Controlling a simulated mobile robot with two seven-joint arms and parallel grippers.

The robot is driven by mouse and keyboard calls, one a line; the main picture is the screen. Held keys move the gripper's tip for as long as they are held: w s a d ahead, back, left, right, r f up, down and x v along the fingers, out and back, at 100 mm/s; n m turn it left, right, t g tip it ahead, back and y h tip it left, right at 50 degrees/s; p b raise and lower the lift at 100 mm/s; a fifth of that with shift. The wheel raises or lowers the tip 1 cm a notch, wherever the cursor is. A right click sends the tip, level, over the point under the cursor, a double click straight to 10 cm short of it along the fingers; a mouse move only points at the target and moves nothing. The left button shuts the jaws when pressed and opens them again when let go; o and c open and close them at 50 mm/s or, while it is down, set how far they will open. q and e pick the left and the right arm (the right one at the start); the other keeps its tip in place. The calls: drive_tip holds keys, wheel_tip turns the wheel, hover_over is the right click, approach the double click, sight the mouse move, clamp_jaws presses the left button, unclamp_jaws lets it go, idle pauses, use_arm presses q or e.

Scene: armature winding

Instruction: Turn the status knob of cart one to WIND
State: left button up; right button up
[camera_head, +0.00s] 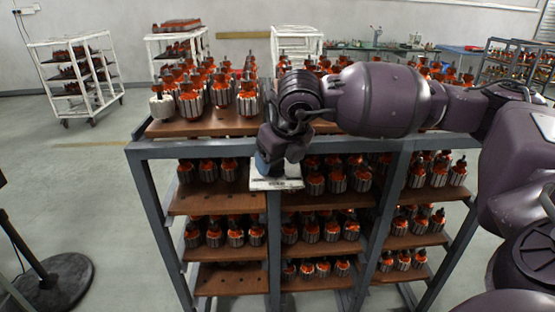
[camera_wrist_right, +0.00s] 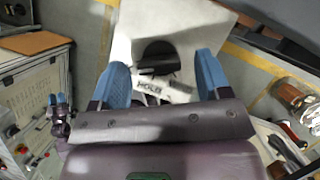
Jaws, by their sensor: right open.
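Cart one appears to be the grey-framed cart (camera_head: 205,149) with wooden shelves of armatures. A white status plate (camera_head: 275,183) sits on its front post below the top shelf. In the right wrist view the white plate (camera_wrist_right: 192,22) carries a dark rounded knob (camera_wrist_right: 158,56) and a label reading HOLD (camera_wrist_right: 150,88). My right gripper (camera_head: 268,163) is in front of the plate; in its wrist view the blue fingers (camera_wrist_right: 162,68) are open, one each side of the knob. Contact cannot be told. A small blue-fingered gripper (camera_wrist_right: 56,100), apparently my left, shows at the left there.
Armatures (camera_head: 220,92) crowd the top shelf just behind my right arm. White racks (camera_head: 75,75) stand at the back left. A black round stand base (camera_head: 55,283) is on the floor at the lower left. The floor (camera_head: 95,190) left of the cart is mostly clear.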

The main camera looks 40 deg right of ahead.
drive_tip(key=shift+w+f, duration=0.1)
drive_tip(key=shift+f, duration=0.15)
drive_tip(key=c, duration=0.9)
